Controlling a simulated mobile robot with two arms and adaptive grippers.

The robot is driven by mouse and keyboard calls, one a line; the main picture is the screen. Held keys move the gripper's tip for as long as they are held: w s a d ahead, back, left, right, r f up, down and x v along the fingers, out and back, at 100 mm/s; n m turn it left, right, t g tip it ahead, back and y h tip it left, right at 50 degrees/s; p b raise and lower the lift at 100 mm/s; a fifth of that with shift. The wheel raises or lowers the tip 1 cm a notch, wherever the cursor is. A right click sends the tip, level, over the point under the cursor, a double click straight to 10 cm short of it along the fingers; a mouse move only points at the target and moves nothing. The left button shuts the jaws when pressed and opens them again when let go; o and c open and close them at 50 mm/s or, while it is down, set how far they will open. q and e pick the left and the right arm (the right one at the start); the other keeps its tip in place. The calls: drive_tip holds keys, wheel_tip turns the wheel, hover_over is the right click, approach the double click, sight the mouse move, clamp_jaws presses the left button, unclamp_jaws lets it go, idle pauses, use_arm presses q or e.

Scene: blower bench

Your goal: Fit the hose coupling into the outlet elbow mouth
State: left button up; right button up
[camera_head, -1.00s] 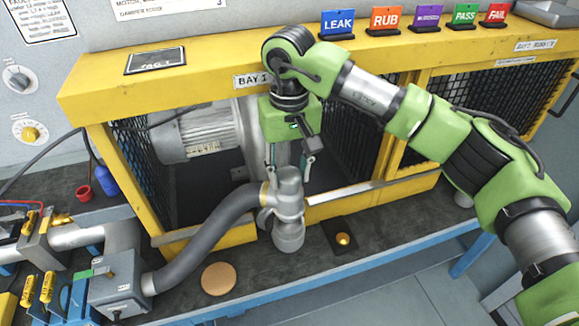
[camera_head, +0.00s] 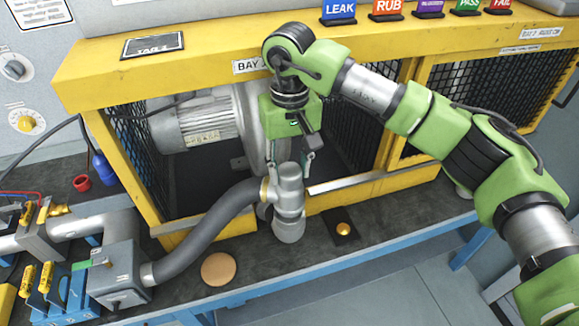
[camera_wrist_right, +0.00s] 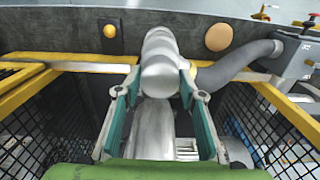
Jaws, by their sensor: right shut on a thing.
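A grey ribbed hose (camera_head: 205,220) runs from the box at the left up to a grey rounded pipe piece (camera_head: 289,205), with a tan ring at the joint. This piece stands roughly upright in front of the blower (camera_head: 205,128). My right gripper (camera_head: 291,165) points down and is shut on the top of the piece. The right wrist view shows teal-lined fingers (camera_wrist_right: 160,78) on either side of the grey piece (camera_wrist_right: 160,55). I cannot tell where the hose coupling ends and the outlet elbow begins; the elbow mouth is hidden. My left gripper is not in view.
The yellow frame (camera_head: 215,64) with mesh sides encloses the blower closely. A tan disc (camera_head: 218,269) and a dark pad with a gold knob (camera_head: 343,229) lie on the bench. The bench is clear front right.

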drive_tip(key=shift+b, duration=0.35)
idle(0.6)
drive_tip(key=shift+f+b, duration=1.45)
drive_tip(key=shift+f, duration=0.2)
idle(1.0)
drive_tip(key=o, duration=1.2)
